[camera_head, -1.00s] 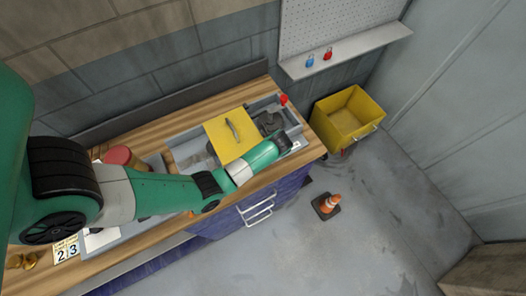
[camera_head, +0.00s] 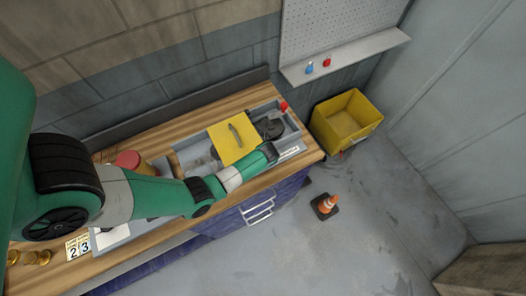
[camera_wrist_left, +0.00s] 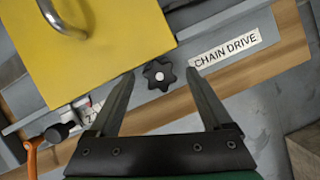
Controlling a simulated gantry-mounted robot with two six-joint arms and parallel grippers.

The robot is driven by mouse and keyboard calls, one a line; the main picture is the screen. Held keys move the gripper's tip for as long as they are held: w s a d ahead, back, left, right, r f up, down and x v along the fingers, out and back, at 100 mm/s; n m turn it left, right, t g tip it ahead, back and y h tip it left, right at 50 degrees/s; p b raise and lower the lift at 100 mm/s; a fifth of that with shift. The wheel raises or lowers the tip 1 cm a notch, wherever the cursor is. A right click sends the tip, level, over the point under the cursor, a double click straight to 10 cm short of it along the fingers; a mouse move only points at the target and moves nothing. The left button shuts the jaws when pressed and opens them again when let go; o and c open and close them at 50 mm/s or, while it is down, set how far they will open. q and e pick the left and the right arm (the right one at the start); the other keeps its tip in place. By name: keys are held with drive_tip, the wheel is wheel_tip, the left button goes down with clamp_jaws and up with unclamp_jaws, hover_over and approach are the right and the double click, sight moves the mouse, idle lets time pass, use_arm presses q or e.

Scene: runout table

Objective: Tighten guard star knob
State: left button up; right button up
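The black star knob (camera_wrist_left: 159,75) has a pale centre and sits on the grey edge strip beside the yellow guard (camera_wrist_left: 95,60) and the "CHAIN DRIVE" label (camera_wrist_left: 226,47). My left gripper (camera_wrist_left: 161,71) is open, its two fingers spread with the knob between the tips in the wrist picture. I cannot tell whether the tips are level with the knob or short of it. In the head view the yellow guard (camera_head: 228,146) with its handle lies over the grey tray, and my left wrist is at its front right corner. The knob is hidden there. My right gripper is not in view.
A black knob (camera_wrist_left: 54,133) and an orange lever (camera_wrist_left: 36,150) are at lower left in the wrist view. A red knob (camera_head: 284,106) stands on the tray's back right.

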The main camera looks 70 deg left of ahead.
use_arm(q)
drive_tip(key=p+v, duration=0.3)
drive_tip(key=v, duration=0.8)
drive_tip(key=shift+r, duration=0.3)
drive_tip(key=shift+s, duration=0.1)
